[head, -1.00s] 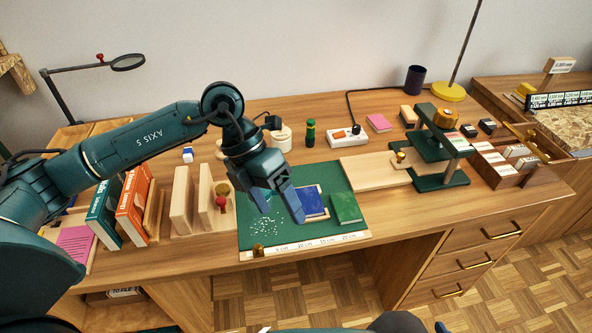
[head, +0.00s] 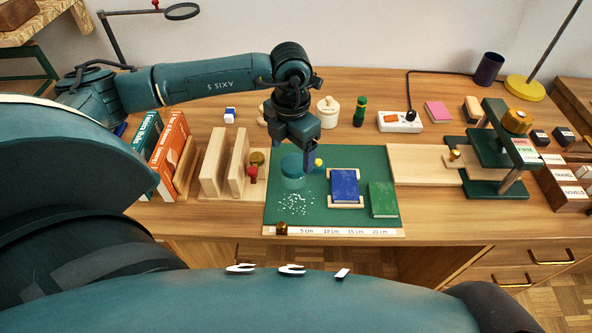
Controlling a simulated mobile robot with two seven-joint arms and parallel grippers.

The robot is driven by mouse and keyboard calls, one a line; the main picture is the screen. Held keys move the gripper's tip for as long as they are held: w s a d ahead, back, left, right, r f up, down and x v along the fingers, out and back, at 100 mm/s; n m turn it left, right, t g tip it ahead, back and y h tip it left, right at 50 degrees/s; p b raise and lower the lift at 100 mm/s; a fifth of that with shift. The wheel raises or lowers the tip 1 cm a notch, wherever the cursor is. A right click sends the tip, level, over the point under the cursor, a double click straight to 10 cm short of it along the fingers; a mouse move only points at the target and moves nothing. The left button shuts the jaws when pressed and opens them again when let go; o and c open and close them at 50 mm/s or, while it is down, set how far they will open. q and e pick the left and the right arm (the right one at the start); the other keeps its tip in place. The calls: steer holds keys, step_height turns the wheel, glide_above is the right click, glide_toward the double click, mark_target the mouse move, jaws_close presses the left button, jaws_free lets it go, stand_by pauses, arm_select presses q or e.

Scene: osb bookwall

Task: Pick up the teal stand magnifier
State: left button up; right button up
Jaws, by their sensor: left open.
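The teal stand magnifier (head: 292,176) is a short, see-through teal cylinder. It stands upright on the green cutting mat, just above a patch of white specks. My left gripper (head: 308,163) is open and points down, just right of and behind the magnifier's top in the picture. Its fingers overlap each other in this view, so I cannot tell whether they touch the magnifier. Nothing shows held between them. My right gripper is not in view.
A yellow-topped small item (head: 319,164), a blue book (head: 344,186) and a green book (head: 383,199) are right of the magnifier. Wooden bookends (head: 238,163) and a red-knobbed item (head: 252,174) stand left. A ruler (head: 345,232) edges the mat (head: 390,168).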

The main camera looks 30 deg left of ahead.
mark_target(293, 163)
arm_select(q)
steer(key=f, duration=0.4)
steer(key=shift+s+d+f, duration=0.1)
steer(key=shift+d+f, duration=0.15)
steer(key=shift+f, duration=0.05)
steer(key=shift+r, duration=0.1)
steer(key=c, duration=1.3)
